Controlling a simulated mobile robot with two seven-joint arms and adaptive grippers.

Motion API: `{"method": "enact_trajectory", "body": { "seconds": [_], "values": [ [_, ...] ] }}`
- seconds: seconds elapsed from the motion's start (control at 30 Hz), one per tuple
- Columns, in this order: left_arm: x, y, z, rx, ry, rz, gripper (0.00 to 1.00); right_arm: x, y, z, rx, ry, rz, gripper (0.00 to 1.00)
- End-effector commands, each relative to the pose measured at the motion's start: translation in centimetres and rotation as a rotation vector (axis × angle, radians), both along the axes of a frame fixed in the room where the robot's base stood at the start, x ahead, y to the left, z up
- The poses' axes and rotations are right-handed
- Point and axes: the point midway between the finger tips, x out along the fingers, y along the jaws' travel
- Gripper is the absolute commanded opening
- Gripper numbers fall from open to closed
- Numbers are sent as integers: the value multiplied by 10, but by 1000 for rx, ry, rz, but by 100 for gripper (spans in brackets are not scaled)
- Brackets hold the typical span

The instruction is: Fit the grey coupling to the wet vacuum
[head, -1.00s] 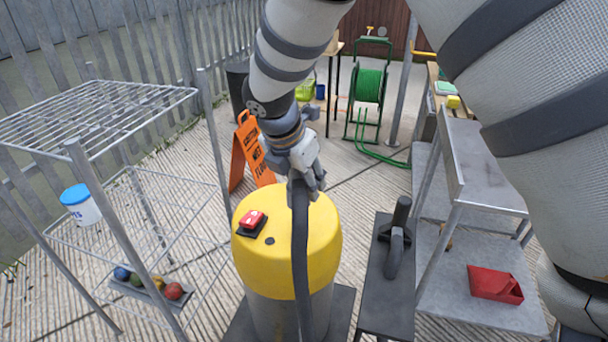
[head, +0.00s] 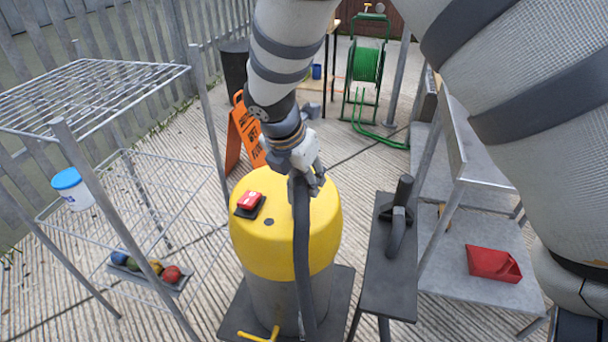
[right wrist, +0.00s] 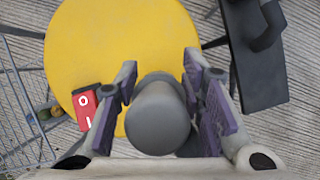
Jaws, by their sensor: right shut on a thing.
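The wet vacuum has a yellow lid (head: 285,248) with a red switch (head: 249,201) over a grey drum (head: 288,305). In the head view my right gripper (head: 305,183) is above the lid, shut on the grey coupling at the upper end of a dark hose (head: 303,260). The hose hangs down in front of the vacuum. In the right wrist view the coupling (right wrist: 158,115) sits between both fingers, with the yellow lid behind it. The fingers mostly hide the coupling in the head view. My left gripper is not in view.
A narrow dark bench (head: 388,285) with a black tool stands right of the vacuum. A grey metal shelf with a red scoop (head: 492,263) is farther right. A wire rack (head: 90,100) stands left, an orange wet-floor sign (head: 242,138) behind. A yellow handle (head: 258,336) lies low in front.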

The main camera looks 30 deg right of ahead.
Motion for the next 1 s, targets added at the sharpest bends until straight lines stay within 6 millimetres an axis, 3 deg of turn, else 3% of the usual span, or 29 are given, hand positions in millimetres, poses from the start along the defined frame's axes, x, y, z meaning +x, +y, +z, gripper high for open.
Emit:
{"method": "enact_trajectory", "body": {
  "seconds": [1.0],
  "values": [
    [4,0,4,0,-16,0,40,0,0,-7,0,-2,0,12]
  ]
}}
